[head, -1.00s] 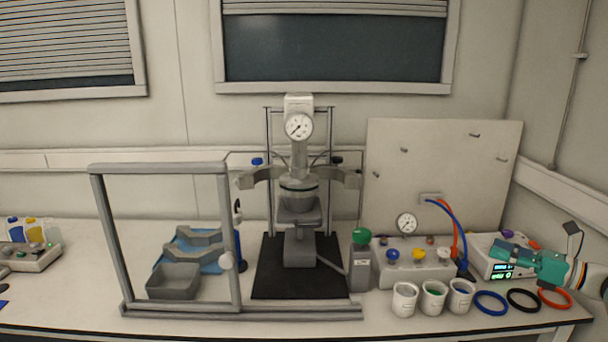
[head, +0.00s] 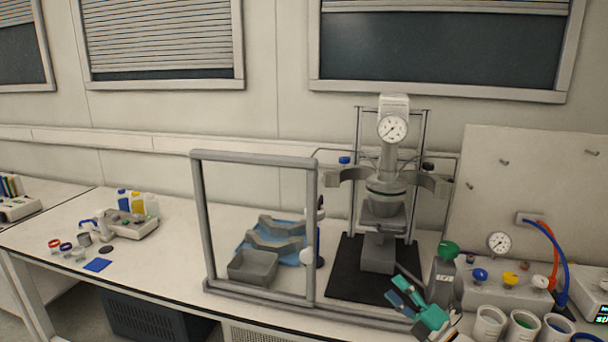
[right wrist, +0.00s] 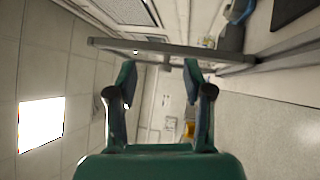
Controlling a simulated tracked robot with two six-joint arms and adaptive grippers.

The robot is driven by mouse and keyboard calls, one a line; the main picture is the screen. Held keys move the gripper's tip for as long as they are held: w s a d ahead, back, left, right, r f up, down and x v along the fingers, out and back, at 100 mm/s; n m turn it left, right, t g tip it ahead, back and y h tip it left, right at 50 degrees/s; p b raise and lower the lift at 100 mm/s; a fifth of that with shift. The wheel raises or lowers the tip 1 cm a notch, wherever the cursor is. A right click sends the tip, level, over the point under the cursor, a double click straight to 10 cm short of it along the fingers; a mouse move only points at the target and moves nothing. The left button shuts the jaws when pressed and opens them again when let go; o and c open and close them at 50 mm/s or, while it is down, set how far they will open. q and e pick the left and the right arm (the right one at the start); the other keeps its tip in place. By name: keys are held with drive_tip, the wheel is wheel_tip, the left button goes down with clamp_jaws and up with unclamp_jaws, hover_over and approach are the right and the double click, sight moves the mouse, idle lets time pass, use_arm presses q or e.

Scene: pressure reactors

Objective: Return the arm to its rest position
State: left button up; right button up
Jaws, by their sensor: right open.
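My right gripper (head: 408,297) is teal and shows at the lower right of the head view, in front of the black mat of the reactor stand. Its fingers are apart and nothing is between them. It also shows in the right wrist view (right wrist: 158,80), with both fingers spread and empty. The pressure reactor (head: 385,185) with its round gauge stands behind it on the black mat (head: 345,285). My left gripper is not in view.
A grey frame (head: 202,225) stands on the bench left of the reactor, with a grey tray (head: 252,268) behind it. A valve panel (head: 505,290) and white cups (head: 488,322) are at the right. The bench between the frame and the blue square (head: 97,265) is mostly clear.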

drive_tip(key=s+a+f+m+g+h, duration=0.2)
drive_tip(key=s+a+f+m, duration=0.25)
drive_tip(key=f, duration=0.25)
drive_tip(key=s+a+f+m+g+h, duration=0.25)
drive_tip(key=s+a+f+m, duration=0.2)
drive_tip(key=f, duration=0.35)
drive_tip(key=s+a+f+m+g+h, duration=0.1)
drive_tip(key=s+a+f+m+g, duration=0.3)
drive_tip(key=f, duration=0.3)
drive_tip(key=s+f+m+g, duration=0.2)
drive_tip(key=s+f+m, duration=0.1)
drive_tip(key=s, duration=0.5)
drive_tip(key=s+f+m+g+h, duration=0.1)
drive_tip(key=s+f+m+g, duration=0.2)
drive_tip(key=s+m, duration=0.3)
drive_tip(key=s+f+m+g+h, duration=0.1)
drive_tip(key=s+f+m+g, duration=0.2)
drive_tip(key=s, duration=0.9)
drive_tip(key=shift+a+f+m, duration=0.2)
drive_tip(key=shift+f+m, duration=0.15)
drive_tip(key=shift+m, duration=0.85)
